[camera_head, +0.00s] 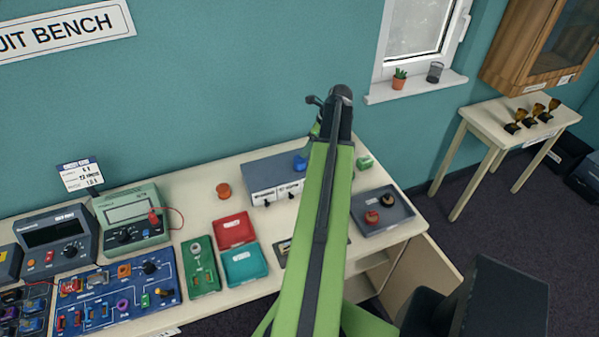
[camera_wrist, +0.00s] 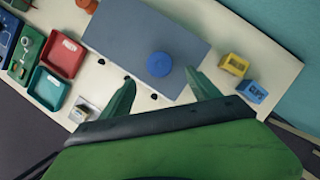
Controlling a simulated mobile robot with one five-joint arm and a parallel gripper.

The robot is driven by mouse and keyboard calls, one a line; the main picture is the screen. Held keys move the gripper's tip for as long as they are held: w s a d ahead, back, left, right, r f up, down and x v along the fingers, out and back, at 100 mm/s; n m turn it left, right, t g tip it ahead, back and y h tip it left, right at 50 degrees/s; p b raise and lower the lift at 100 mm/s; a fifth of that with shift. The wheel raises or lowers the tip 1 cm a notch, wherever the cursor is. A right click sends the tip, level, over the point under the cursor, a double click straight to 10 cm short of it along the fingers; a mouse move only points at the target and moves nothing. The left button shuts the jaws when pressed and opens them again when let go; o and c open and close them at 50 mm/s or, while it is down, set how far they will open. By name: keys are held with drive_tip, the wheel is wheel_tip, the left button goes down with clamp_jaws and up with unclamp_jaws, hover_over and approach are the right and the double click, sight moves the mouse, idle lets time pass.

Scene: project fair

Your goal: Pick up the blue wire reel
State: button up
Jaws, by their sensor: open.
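The blue wire reel (camera_wrist: 159,64) sits on top of a grey box (camera_wrist: 120,38), near its front edge. In the head view the reel (camera_head: 300,163) shows just left of my arm, partly hidden. My gripper (camera_wrist: 161,84) is open and empty. In the wrist view its two green fingers point toward the reel, one on the lower left and one on the lower right, with the reel a little beyond their tips. I cannot tell how high the fingertips are above the box.
An orange reel (camera_head: 223,191), a red tray (camera_head: 236,230) and a teal tray (camera_head: 244,264) lie left of the box. A grey tray (camera_head: 382,210) with reddish reels is on the right. Yellow (camera_wrist: 234,65) and blue (camera_wrist: 252,92) small containers stand right of the box.

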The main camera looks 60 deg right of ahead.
sight(300, 159)
drive_tip(key=b+x, duration=0.2)
drive_tip(key=x, duration=0.2)
drive_tip(key=shift+f+b, duration=0.35)
drive_tip(key=shift+b, duration=0.05)
drive_tip(key=shift+w+f, duration=0.15)
drive_tip(key=b+x, duration=0.5)
drive_tip(key=shift+a, duration=0.1)
drive_tip(key=shift+w, duration=0.1)
drive_tip(key=shift+c, duration=0.3)
drive_tip(key=c, duration=1.4)
drive_tip(key=shift+r, duration=0.2)
